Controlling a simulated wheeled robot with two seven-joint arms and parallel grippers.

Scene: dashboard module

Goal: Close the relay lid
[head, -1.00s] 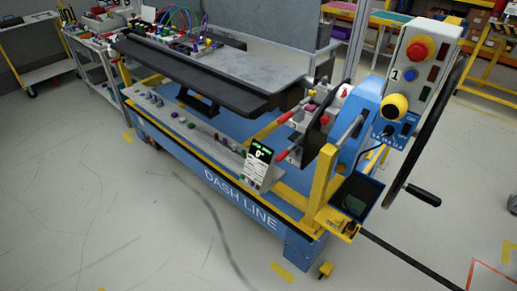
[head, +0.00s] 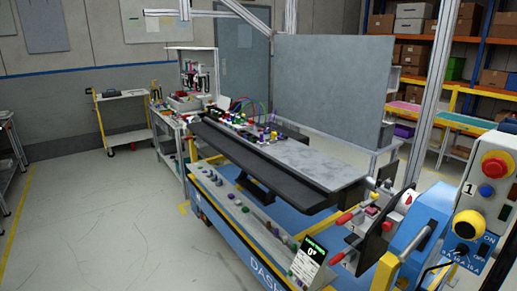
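The dashboard module (head: 315,168) lies on the blue and yellow line fixture, a long grey top with a black front. Several small coloured parts and wires (head: 262,128) sit at its far left end. I cannot make out the relay lid among them at this distance, nor whether a lid there is open or shut. Neither of my grippers is in view.
A control post with a red button (head: 496,166) stands at the near right. A small screen (head: 308,258) is on the fixture's front. A tool trolley (head: 172,130) stands behind its left end. The floor (head: 90,220) to the left is clear.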

